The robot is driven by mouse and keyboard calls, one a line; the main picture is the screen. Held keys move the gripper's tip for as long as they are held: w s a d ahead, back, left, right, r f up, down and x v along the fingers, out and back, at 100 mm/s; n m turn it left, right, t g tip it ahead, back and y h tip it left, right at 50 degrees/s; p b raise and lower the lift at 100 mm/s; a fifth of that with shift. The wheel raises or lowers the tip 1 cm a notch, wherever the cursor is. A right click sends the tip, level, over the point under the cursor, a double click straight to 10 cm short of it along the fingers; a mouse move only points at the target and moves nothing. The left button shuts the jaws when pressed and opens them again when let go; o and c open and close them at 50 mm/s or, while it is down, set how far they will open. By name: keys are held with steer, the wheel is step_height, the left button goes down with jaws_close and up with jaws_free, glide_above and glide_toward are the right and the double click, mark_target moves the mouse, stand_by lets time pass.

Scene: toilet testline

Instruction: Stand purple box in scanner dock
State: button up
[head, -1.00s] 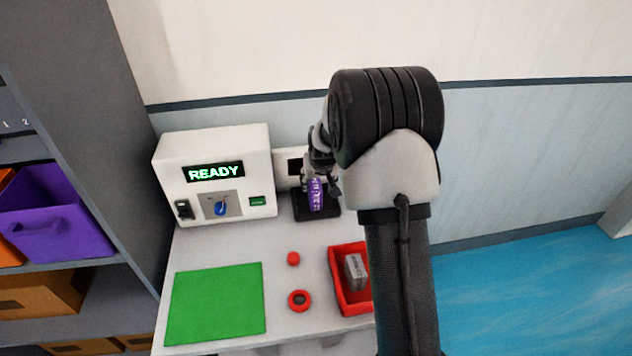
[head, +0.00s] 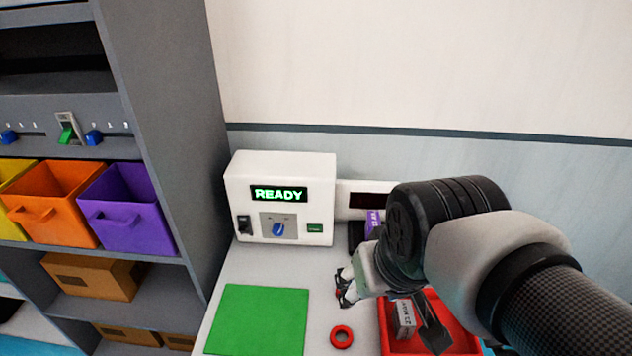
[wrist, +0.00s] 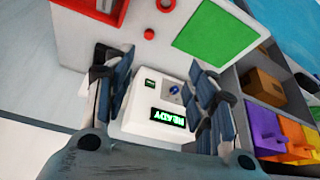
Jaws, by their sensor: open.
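The purple box (head: 373,223) stands at the black scanner dock (head: 355,236), beside the white machine. Its upper part shows and looks upright; my arm hides its lower part and most of the dock, so I cannot tell how it is seated. My gripper (head: 346,287) is open and empty, in front of the dock and apart from the box. In the wrist view my open gripper (wrist: 162,92) has nothing between its fingers; the white machine (wrist: 150,100) shows beyond them. I cannot make out the purple box there.
The white machine's screen (head: 279,194) reads READY. A green mat (head: 258,320) and a red ring (head: 341,336) lie on the table. A red tray (head: 455,338) holds a grey-white box (head: 404,318). A shelf with coloured bins (head: 130,210) stands at the left.

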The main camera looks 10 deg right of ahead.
steer(key=s+a+f, duration=0.1)
steer(key=s, duration=0.5)
steer(key=shift+f, duration=0.15)
stand_by(1.7)
